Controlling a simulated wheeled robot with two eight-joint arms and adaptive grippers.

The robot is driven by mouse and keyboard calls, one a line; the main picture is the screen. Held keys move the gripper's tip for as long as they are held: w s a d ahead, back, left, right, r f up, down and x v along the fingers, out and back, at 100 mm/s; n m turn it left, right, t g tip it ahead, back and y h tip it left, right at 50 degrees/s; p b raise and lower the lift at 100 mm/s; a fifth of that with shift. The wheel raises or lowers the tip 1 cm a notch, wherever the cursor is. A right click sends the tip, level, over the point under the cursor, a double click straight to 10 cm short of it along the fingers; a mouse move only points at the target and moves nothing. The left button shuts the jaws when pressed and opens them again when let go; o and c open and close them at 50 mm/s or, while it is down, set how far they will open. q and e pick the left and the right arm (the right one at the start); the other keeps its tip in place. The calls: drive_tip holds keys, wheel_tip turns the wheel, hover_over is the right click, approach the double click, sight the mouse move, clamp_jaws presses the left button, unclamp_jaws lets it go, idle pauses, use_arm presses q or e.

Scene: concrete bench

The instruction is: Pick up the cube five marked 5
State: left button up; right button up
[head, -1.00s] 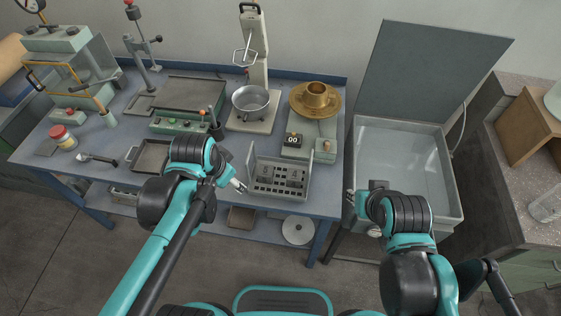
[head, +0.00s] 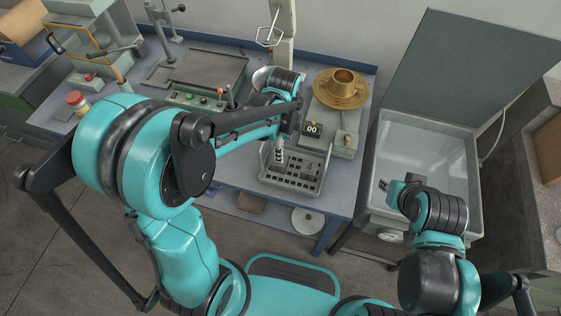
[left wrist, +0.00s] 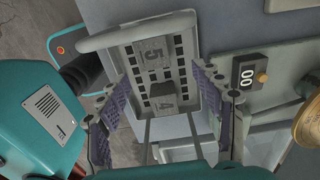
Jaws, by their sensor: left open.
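In the left wrist view the grey cube five (left wrist: 152,60), marked 5, sits in a pale slotted tray (left wrist: 98,40). A cube marked 4 (left wrist: 161,95) sits beside it, closer to my wrist. My left gripper (left wrist: 158,74) is open, its two purple-padded fingers spread either side of the tray with nothing between them in grasp. In the head view my left gripper (head: 280,152) hangs over the tray (head: 290,190) and partly hides the cubes. My right gripper (head: 388,185) is over the sink at right; its jaws are too small to read.
A block showing 00 (head: 312,130) and a gold cup (head: 341,82) on a gold plate stand behind the tray, on a scale-like base. A metal sink (head: 450,165) with a raised lid lies to the right. The bench front edge is near the tray.

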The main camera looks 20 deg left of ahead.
use_arm(q)
wheel_tip(320, 180, down, 3)
drive_tip(key=shift+s+a+r+b, duration=0.1)
drive_tip(key=shift+b, duration=0.45)
drive_tip(key=f, duration=0.1)
drive_tip(key=f+b, duration=0.1)
drive_tip(key=f, duration=0.1)
drive_tip(key=a+f+b, duration=0.1)
drive_tip(key=shift+s+f, duration=0.2)
drive_tip(key=shift+s, duration=0.15)
drive_tip(key=shift+f+b, duration=0.3)
drive_tip(key=shift+c, duration=1.2)
drive_tip(key=c, duration=1.2)
